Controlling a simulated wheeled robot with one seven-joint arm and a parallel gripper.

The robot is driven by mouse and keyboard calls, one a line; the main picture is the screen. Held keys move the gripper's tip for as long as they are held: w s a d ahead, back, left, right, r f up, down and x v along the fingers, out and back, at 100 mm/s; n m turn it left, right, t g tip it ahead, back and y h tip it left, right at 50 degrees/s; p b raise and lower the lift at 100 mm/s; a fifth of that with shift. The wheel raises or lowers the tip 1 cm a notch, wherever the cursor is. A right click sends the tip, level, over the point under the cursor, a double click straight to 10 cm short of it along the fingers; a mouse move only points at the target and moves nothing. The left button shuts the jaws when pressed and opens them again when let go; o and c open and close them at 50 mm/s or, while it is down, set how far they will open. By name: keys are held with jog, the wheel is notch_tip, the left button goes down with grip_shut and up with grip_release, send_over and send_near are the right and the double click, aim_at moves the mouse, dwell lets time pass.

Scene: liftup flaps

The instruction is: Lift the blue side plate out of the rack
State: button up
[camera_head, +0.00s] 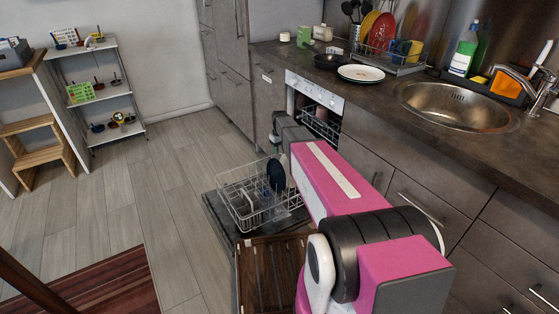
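The dark blue side plate (276,174) stands on edge at the right side of the white wire rack (238,205). The rack is pulled out over the dishwasher's open door (222,219). My pink and grey arm reaches in from the lower right. My gripper (283,149), at its far end, is small and partly hidden by the arm. It appears just above the plate, close to its upper edge. I cannot tell whether it touches the plate or whether its fingers are open. Part of the rack's right side is hidden behind my arm.
The dishwasher (315,92) has an upper rack (320,124) inside. The counter (405,80) above holds a white plate (361,73), a dark pan (331,61), a dish drainer (390,62) and a sink (458,105). Grey floor (165,185) is clear left of the rack.

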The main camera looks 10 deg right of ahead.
jog(key=shift+f, duration=4.55)
grip_shut()
notch_tip(320, 180, up, 14)
